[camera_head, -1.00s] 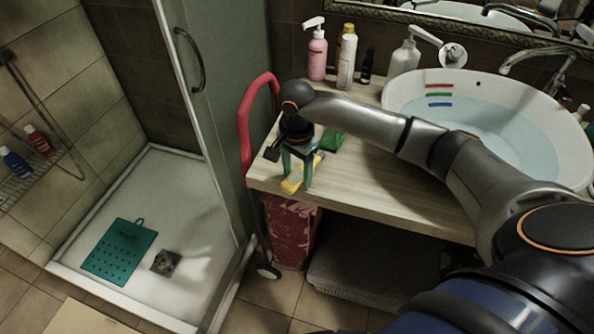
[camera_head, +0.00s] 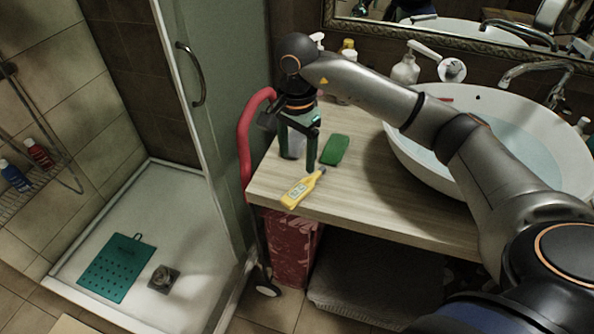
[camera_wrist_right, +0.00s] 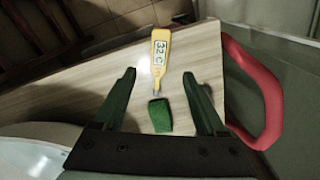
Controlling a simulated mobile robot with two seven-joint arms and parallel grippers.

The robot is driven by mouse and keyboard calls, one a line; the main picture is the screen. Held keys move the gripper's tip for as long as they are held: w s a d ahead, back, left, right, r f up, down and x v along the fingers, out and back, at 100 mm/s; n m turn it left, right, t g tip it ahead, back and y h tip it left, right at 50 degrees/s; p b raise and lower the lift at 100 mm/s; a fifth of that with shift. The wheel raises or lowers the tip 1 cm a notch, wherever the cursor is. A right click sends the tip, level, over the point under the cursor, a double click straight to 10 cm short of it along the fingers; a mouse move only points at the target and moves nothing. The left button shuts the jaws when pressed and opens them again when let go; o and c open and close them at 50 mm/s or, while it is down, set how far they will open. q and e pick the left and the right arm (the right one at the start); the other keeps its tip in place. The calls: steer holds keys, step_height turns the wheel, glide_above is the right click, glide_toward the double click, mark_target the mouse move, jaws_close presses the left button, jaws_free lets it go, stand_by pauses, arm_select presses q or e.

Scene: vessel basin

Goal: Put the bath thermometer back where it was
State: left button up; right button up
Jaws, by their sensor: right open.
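The yellow bath thermometer (camera_head: 302,189) with a small display lies flat on the wooden counter, near its front left edge. It also shows in the right wrist view (camera_wrist_right: 161,50), where its display reads 32 C. My right gripper (camera_head: 298,160) is open and empty above the counter, behind the thermometer and apart from it. Its green fingers (camera_wrist_right: 159,76) stand wide apart in the wrist view, with the thermometer beyond the tips. My left gripper is not in view.
A green sponge-like block (camera_head: 335,149) lies on the counter beside my right gripper. The white basin (camera_head: 400,153) holds water on the right. A pump bottle (camera_head: 405,70) stands at the back. A red curved handle (camera_head: 244,140) rises by the counter's left end.

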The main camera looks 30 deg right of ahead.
steer(key=s+a+f+m+g+y, duration=0.1)
steer(key=s+a+f+m+y, duration=0.3)
steer(key=a, duration=0.6)
steer(key=s+a+r+n+g+y, duration=0.1)
steer(key=s+a+y, duration=0.2)
steer(key=a+y, duration=0.5)
steer(key=a+r+m+t+y, duration=0.45)
steer(key=a+m+y, duration=0.25)
steer(key=a+m, duration=0.3)
steer(key=w+d+f+m+t+h, duration=0.2)
steer(key=d+f+m+t+h, duration=0.4)
steer(key=m, duration=0.8)
steer(key=w+d+f+m+t+h, duration=0.25)
steer(key=d+m+t+h, duration=0.4)
steer(key=m, duration=0.85)
steer(key=s+d+f+m+g+h, duration=0.2)
steer(key=s+d+f+m+g, duration=0.1)
steer(key=s+f+m, duration=0.3)
steer(key=s+d+f+m+g+h, duration=0.2)
steer(key=s+d+f+m, duration=0.1)
steer(key=s+f+m, duration=0.4)
steer(key=s+f, duration=0.3)
steer(key=f, duration=0.4)
steer(key=shift+f+m+g, duration=0.3)
steer(key=shift+g, duration=0.1)
